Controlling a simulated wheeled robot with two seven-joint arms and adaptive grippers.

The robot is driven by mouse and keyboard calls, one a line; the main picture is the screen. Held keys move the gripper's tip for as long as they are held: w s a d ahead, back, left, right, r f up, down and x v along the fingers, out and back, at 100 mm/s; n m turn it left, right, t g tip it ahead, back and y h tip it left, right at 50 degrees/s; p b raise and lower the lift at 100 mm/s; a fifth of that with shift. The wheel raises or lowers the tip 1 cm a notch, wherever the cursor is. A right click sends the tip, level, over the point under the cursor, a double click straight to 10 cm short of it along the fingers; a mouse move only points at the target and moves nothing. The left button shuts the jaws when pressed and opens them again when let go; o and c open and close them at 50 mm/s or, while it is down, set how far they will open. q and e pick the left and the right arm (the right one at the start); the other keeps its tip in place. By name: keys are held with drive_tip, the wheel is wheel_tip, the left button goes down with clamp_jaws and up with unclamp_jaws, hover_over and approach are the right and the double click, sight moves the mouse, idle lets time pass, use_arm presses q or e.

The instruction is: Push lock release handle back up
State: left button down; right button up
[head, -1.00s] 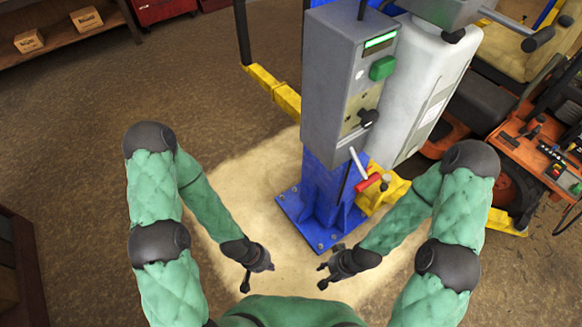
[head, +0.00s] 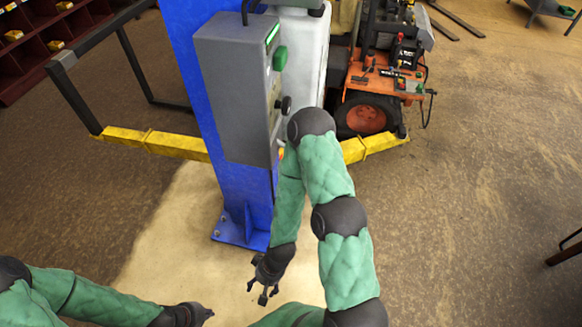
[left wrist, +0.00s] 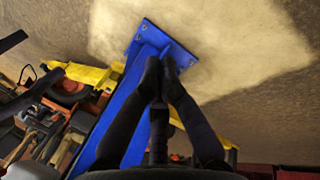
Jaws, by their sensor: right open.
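The lock release handle is mostly hidden behind my right arm in the head view. My right gripper (head: 264,296) hangs open and empty low in front of the post's foot, well below the box. My left gripper (head: 207,315) is at the bottom edge, left of the right one and apart from the post. In the left wrist view its fingers (left wrist: 159,62) slant toward each other with tips close, nothing visible between them.
A yellow lift arm (head: 150,140) reaches left, with a dark frame (head: 95,85) behind it. A white tank (head: 300,50) stands beside the box. An orange mower (head: 370,85) is behind right. The floor at right (head: 480,200) is open.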

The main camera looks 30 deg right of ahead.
use_arm(q)
drive_tip(key=w+d+r+n+t+h+b, duration=0.35)
drive_tip(key=w+d+t, duration=0.35)
drive_tip(key=w+d, duration=0.95)
drive_tip(key=w+d+r+n+t+h+b, duration=0.1)
drive_tip(key=d+r+n+h, duration=0.2)
drive_tip(key=d+r+h, duration=0.6)
drive_tip(key=d+r, duration=0.6)
drive_tip(key=d, duration=0.2)
drive_tip(key=shift+w+d+r+n, duration=0.25)
drive_tip(key=shift+d+r+n, duration=0.05)
drive_tip(key=shift+d+n, duration=0.1)
drive_tip(key=shift+d, duration=0.1)
